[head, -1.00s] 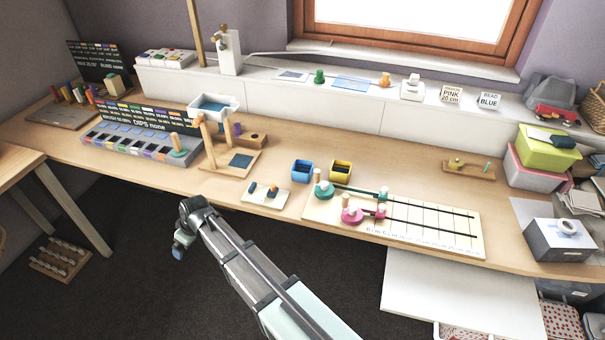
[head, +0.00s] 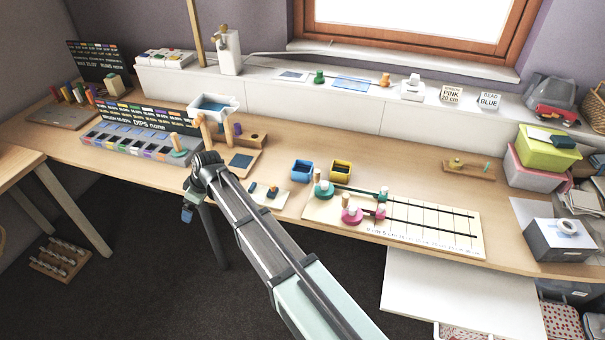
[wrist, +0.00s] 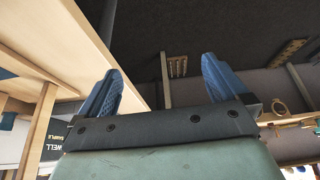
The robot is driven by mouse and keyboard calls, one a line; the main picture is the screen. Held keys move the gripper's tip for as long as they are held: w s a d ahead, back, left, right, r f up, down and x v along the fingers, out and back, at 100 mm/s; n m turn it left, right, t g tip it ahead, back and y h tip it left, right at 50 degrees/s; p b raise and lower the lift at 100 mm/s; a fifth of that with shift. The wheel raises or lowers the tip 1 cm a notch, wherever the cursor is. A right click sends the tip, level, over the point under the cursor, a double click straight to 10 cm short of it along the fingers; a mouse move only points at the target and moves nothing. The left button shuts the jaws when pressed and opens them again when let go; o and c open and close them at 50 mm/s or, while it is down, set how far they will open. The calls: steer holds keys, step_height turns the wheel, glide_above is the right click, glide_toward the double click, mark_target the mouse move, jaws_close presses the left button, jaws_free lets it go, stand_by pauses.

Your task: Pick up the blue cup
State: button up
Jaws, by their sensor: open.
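The blue cup (head: 302,171) is a small square, open-topped container. It stands upright on the wooden table (head: 400,170) near the middle, left of a yellow cup (head: 341,171). My gripper (head: 187,215) hangs at the table's front edge, left of the blue cup and well apart from it. In the wrist view my gripper (wrist: 160,85) shows two blue fingers spread wide with nothing between them. The blue cup does not show in the wrist view.
A wooden stand (head: 238,162) is farther left. The table's middle right is fairly clear.

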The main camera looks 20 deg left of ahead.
steer(key=w+d+r, duration=0.4)
steer(key=w+d, duration=0.9)
steer(key=w, duration=0.4)
glide_toward(301, 169)
step_height(301, 169, up, 6)
steer(key=s+d, duration=0.2)
steer(key=s, duration=0.1)
steer(key=x, duration=1.3)
steer(key=shift+s+d+f, duration=0.1)
steer(key=shift+d, duration=0.05)
steer(key=c, duration=1)
